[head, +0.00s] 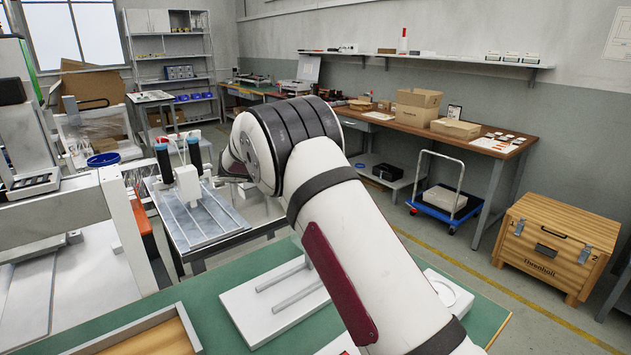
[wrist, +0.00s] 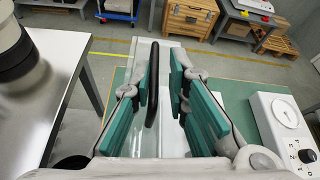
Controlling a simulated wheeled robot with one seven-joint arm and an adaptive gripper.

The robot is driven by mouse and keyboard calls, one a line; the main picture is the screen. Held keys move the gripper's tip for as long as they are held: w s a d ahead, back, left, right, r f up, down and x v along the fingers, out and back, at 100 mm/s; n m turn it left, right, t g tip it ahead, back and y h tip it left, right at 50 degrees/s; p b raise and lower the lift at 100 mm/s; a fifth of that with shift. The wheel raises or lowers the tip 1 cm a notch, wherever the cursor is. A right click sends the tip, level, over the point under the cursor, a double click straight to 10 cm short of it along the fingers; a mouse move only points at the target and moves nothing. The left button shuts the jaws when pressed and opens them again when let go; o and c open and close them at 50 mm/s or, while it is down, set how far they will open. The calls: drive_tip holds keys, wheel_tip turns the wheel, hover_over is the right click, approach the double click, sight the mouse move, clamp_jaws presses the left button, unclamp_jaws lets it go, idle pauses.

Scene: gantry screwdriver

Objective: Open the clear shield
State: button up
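A black bar handle (wrist: 153,85) stands upright in the picture of the wrist view, in front of a pale panel. The clear shield itself is hard to make out, and I cannot tell its edges or how far it is open. My gripper (wrist: 162,78) is open, with teal pads on both fingers. The handle lies between the fingers, close to the left one, with a clear gap to the right one. I cannot tell whether the left pad touches it. In the head view my arm hides the gripper and the handle.
A white box with a numbered dial (wrist: 285,118) stands right of my gripper on the green bench top (head: 185,297). A wooden tray (head: 165,325) lies on the bench at front left. A gantry with blue-topped parts (head: 186,183) stands behind. A wooden crate (head: 555,245) is on the floor at right.

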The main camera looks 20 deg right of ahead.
drive_tip(key=v, duration=1.1)
drive_tip(key=shift+a+r, duration=0.15)
drive_tip(key=shift+a, duration=0.2)
